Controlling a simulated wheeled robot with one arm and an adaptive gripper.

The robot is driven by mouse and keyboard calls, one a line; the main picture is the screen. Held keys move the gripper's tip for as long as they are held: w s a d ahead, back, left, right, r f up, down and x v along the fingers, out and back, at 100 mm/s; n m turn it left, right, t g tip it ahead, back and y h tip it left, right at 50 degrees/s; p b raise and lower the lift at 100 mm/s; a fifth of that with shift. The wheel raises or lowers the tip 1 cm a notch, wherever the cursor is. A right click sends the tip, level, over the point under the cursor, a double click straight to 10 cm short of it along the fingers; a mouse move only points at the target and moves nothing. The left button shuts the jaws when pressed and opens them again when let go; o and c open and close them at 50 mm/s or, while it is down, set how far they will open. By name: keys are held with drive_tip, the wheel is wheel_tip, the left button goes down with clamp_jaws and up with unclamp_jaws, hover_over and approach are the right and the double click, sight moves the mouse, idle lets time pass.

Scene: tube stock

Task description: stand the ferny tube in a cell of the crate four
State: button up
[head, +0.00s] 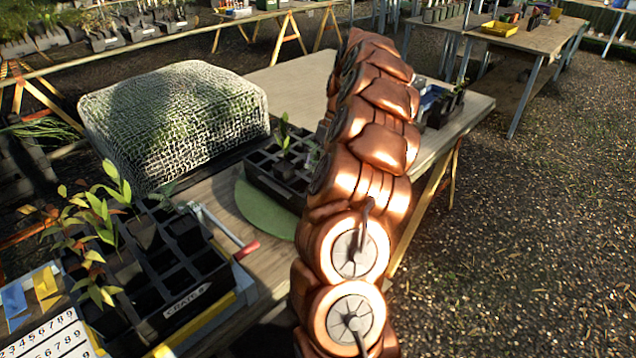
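A black celled crate (150,235) stands at the front left. Its white label (187,300) reads "CRATE" with a last character I cannot read surely. Several leafy seedlings (100,215) stand in its left cells, and several right cells look empty. A second black celled crate (270,180) sits on the table behind, with a few small seedlings (285,145) in it, partly hidden by my arm. No label shows on it. I cannot pick out the ferny tube with certainty. My copper arm rises through the middle; my gripper is not visible.
A mesh-covered block (175,115) stands at the back left of the table (300,90). A red-ended handle (246,250) lies near the front crate. More plants (440,105) stand right of my arm. Gravel ground is open at right.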

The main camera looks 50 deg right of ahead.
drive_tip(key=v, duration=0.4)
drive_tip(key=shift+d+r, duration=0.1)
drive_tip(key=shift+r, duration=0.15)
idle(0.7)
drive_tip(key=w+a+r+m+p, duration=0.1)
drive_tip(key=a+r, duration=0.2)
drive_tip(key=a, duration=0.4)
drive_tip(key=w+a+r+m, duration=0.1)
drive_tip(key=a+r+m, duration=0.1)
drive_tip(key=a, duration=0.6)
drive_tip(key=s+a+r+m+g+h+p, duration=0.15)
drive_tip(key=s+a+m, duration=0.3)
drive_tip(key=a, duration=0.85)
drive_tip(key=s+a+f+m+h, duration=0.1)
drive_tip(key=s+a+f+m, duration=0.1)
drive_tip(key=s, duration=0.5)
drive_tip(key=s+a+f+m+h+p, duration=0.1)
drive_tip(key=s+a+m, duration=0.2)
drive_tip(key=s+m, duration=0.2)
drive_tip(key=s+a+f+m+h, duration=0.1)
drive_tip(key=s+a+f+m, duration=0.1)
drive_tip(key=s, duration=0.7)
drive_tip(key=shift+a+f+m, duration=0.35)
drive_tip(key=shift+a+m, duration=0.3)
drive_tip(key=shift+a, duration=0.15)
